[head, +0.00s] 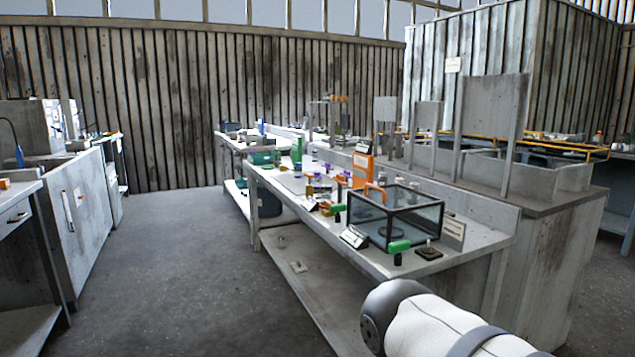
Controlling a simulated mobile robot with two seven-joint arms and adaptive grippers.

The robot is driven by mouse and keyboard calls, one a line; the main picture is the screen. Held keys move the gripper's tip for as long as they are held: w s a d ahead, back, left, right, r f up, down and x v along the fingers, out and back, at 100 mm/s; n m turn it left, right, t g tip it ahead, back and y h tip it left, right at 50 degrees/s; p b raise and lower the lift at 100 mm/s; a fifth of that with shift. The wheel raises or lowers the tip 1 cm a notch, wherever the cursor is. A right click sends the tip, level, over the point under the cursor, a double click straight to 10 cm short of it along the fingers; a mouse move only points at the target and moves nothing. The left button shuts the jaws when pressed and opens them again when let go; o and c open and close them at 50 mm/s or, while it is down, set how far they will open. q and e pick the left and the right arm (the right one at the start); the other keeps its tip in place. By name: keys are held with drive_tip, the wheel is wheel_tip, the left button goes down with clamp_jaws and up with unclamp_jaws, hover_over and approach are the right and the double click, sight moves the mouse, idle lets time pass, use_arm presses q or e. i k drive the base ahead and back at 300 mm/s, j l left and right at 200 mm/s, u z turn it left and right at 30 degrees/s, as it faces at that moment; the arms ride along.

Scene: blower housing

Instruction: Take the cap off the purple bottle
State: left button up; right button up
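Small purple items show among the clutter on the long white workbench (400,262), one purple patch (327,167) near its middle. They are too small and far to tell which is the purple bottle or to make out its cap. Neither of my grippers is in view. Only a white and grey part of my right arm shows at the bottom right, in front of the bench's near end.
A glass box (398,220) stands on the near half of the bench, with an orange stand (361,170) behind it. A green-handled tool (399,246) is near the front edge. Grey floor (190,270) is clear left of the bench. White cabinets (85,200) stand further left.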

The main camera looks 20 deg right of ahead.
sight(316, 181)
drive_tip(key=i+u, duration=0.1)
drive_tip(key=i, duration=1.35)
drive_tip(key=i+j+z, duration=0.2)
drive_tip(key=i, duration=0.35)
drive_tip(key=i+z, duration=0.25)
drive_tip(key=i, duration=0.25)
drive_tip(key=i+j+z, duration=0.2)
drive_tip(key=i, duration=0.3)
drive_tip(key=i+j+z, duration=0.2)
drive_tip(key=i+j, duration=0.25)
drive_tip(key=i+l, duration=0.05)
